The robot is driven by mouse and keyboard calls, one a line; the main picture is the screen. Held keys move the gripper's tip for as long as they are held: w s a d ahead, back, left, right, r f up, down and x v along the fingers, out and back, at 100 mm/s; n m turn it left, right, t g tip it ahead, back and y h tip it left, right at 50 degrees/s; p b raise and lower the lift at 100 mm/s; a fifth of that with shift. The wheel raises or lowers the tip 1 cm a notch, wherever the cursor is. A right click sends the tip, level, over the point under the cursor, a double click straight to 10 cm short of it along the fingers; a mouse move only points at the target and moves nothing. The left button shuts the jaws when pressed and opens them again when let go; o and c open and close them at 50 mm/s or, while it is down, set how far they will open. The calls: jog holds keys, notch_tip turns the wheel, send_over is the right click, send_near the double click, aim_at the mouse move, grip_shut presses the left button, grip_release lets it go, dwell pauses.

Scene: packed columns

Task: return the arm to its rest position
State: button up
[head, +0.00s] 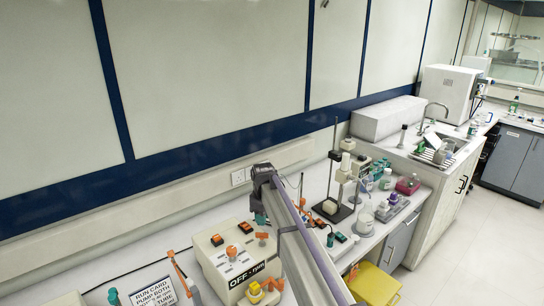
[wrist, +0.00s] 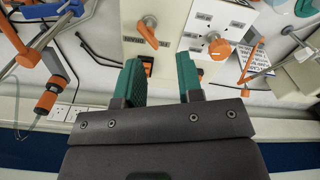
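My gripper (wrist: 161,80) is open in the wrist view, with its two green fingertips apart and nothing held between them. Behind the fingertips is the beige control box (wrist: 175,48) with an orange lever and an orange knob. In the head view my arm rises from the bottom edge over the bench, its upper end just right of the same control box (head: 226,262). The fingertips are not clearly seen there. I cannot tell the exact gap between the gripper and the box.
A stand with a tall rod (head: 331,170) and glassware is right of my arm. A printed run card (head: 152,293) is left of the box. In the wrist view, an orange-ended tool (wrist: 47,98) and cables lie left of the gripper. A yellow container (head: 372,284) sits below the bench front.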

jog(key=s+d+f+m+b, duration=0.3)
jog(key=s+d, duration=0.4)
jog(key=s, duration=0.4)
jog(key=s+d+f+m+b, duration=0.4)
jog(key=s+d, duration=0.4)
jog(key=s, duration=0.3)
jog(key=s+d+f+m+b, duration=0.4)
jog(key=s+d, duration=0.3)
jog(key=s, duration=0.4)
jog(key=shift+d+m, duration=0.2)
jog(key=shift+m, duration=0.4)
jog(key=shift+f, duration=0.1)
